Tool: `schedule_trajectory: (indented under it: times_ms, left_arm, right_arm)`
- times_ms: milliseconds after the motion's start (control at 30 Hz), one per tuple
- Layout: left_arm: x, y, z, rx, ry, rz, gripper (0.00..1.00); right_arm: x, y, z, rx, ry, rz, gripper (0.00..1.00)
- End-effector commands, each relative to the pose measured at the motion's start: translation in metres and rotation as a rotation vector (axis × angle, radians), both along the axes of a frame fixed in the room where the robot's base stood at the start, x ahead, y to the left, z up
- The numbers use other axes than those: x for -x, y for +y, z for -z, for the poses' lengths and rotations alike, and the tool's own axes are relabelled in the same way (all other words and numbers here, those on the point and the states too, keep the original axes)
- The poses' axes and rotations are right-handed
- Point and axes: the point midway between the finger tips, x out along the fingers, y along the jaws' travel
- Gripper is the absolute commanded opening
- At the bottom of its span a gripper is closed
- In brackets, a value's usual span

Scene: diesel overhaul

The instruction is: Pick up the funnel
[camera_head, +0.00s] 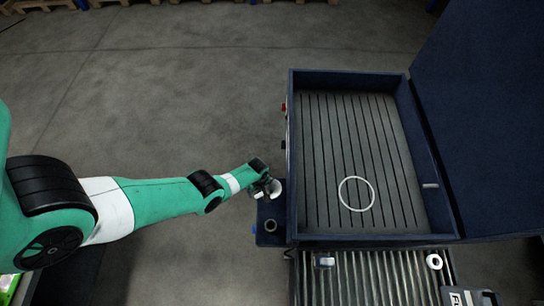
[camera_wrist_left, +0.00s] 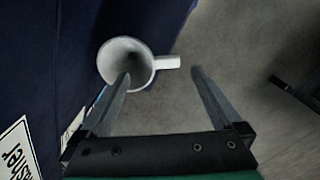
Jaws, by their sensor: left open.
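The white funnel (camera_wrist_left: 138,48) shows in the left wrist view with its round mouth toward the camera and a short tab sticking out to the right. It sits against the dark blue side of a cabinet. In the head view the funnel (camera_head: 278,188) is a small white shape, partly hidden by my left gripper (camera_head: 267,188). In the wrist view my left gripper (camera_wrist_left: 160,75) is open. One fingertip overlaps the funnel's mouth in the picture and the tab lies between the two fingers. I cannot tell whether either finger touches it. My right gripper is not in view.
A dark blue open-lidded basin (camera_head: 292,150) with a slatted floor stands right of the gripper. A white ring (camera_head: 342,200) shows over its floor. A small side shelf (camera_head: 265,238) holds a dark round part (camera_head: 271,226). A roller conveyor (camera_head: 375,280) lies in front.

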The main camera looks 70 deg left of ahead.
Motion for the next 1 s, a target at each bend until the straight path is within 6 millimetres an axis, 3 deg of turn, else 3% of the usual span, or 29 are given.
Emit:
schedule_trajectory:
  times_ms: [300,600,1000]
  left_arm:
    - [0.004,0.001,0.049,0.000,0.000,0.000,1.00]
    - [0.004,0.001,0.050,0.000,0.000,0.000,1.00]
    - [0.004,0.001,0.050,0.000,0.000,0.000,0.30]
  right_arm:
    - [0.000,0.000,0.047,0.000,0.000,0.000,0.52]
    - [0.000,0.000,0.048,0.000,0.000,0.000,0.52]
    - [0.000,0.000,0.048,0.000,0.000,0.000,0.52]
